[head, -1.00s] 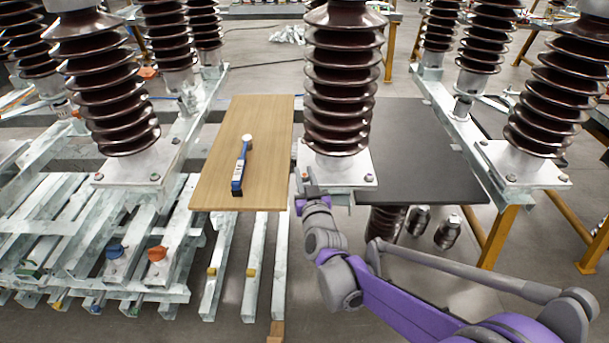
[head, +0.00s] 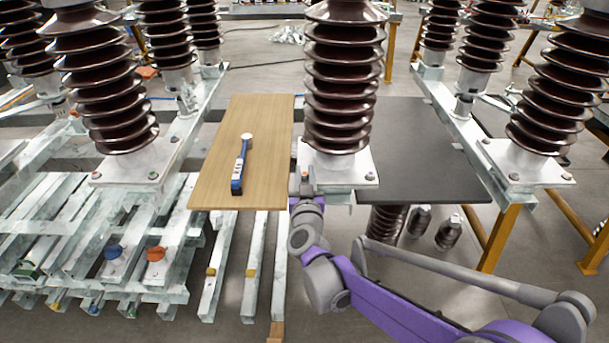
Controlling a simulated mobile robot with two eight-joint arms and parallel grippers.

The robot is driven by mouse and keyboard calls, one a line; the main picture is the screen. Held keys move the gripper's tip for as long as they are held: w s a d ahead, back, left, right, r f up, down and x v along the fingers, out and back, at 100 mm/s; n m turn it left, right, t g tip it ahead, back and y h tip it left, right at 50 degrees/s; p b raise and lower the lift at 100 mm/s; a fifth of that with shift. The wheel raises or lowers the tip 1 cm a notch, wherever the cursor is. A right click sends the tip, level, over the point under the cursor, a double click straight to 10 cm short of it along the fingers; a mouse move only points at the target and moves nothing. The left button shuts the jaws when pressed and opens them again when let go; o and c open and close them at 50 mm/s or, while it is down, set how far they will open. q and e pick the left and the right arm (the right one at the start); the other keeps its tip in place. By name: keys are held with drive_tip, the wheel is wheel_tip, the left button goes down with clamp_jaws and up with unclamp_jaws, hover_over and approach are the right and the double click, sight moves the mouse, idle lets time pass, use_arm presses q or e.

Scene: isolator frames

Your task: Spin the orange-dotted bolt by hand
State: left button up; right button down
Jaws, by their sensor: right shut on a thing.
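The orange-dotted bolt (head: 305,174) is at the front left corner of the pale metal base plate (head: 340,176) under the middle brown ribbed insulator (head: 338,90). Only a small orange spot of it shows; the rest is hidden by my gripper. My right gripper (head: 305,183) is at this corner, upright from below, with its fingers shut around the bolt. The fingertips are small and partly hidden here. My left gripper is not in view.
A dark board (head: 430,165) is at the right. Other insulators (head: 105,90) stand on metal beams on both sides. Steel bars are stacked at lower left.

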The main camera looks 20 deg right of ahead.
drive_tip(key=m+g+h, duration=0.1)
drive_tip(key=m+h, duration=0.1)
drive_tip(key=h, duration=0.1)
drive_tip(key=shift+w+a+f+b, duration=0.1)
drive_tip(key=shift+a+b, duration=0.05)
drive_tip(key=shift+b, duration=0.2)
drive_tip(key=m+g+h, duration=0.2)
drive_tip(key=m+h, duration=0.1)
drive_tip(key=h, duration=0.1)
drive_tip(key=shift+g, duration=0.3)
drive_tip(key=m+g+h+p, duration=0.1)
drive_tip(key=m+g+h, duration=0.4)
drive_tip(key=g, duration=0.1)
drive_tip(key=shift+m+g+p, duration=0.3)
drive_tip(key=shift+g+p, duration=0.05)
drive_tip(key=shift+g, duration=0.05)
drive_tip(key=m+g+p, duration=0.1)
drive_tip(key=m+g, duration=0.1)
drive_tip(key=g, duration=0.1)
drive_tip(key=m+g+h, duration=0.1)
drive_tip(key=m+g, duration=0.1)
drive_tip(key=g, duration=0.2)
drive_tip(key=shift+m+h+p, duration=0.3)
drive_tip(key=shift+m+p, duration=0.05)
drive_tip(key=shift+m, duration=0.05)
drive_tip(key=shift+g, duration=0.5)
drive_tip(key=c, duration=0.7)
unclamp_jaws()
drive_tip(key=shift+d, duration=0.2)
